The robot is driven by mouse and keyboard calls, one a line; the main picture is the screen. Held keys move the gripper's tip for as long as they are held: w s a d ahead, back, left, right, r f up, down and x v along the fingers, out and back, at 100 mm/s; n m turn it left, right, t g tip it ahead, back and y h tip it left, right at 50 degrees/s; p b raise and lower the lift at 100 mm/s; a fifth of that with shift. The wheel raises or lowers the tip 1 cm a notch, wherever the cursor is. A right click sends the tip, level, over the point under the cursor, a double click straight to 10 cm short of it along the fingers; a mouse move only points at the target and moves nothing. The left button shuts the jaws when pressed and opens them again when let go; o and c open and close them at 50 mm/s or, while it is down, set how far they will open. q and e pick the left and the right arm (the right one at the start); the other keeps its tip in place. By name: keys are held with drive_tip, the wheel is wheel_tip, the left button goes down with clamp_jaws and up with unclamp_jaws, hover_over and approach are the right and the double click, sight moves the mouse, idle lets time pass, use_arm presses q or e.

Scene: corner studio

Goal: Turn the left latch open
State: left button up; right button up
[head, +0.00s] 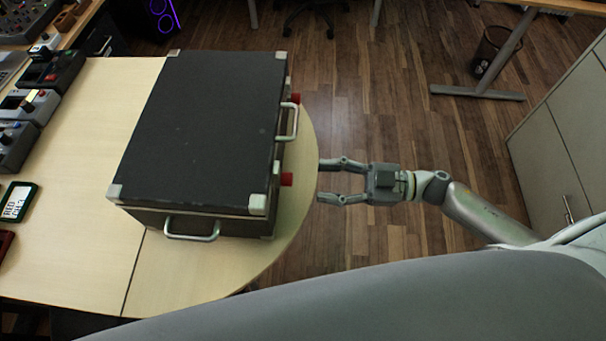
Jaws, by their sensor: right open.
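A large black case (205,120) with light metal corners lies shut on the pale wooden table. On its right side are two red latches, a nearer one (287,179) and a farther one (295,98), with a metal handle (290,122) between them. Another metal handle (192,236) is on the near side. My right gripper (322,181) is open and empty, at the table's rounded right edge. Its fingers point left toward the nearer red latch, with a gap between them. My left gripper is not in view.
The table (85,130) has bare surface left of the case. Wooden floor lies open beyond the table.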

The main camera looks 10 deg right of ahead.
sight(283, 175)
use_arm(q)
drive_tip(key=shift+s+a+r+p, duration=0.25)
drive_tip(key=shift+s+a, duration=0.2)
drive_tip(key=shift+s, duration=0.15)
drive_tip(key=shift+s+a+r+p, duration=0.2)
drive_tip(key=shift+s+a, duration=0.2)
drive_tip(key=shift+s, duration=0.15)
use_arm(e)
drive_tip(key=x, duration=0.5)
drive_tip(key=shift+a, duration=0.3)
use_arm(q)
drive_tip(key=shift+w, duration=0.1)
use_arm(e)
drive_tip(key=c, duration=1.1)
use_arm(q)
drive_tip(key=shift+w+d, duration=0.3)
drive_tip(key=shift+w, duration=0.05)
use_arm(e)
drive_tip(key=shift+o, duration=0.2)
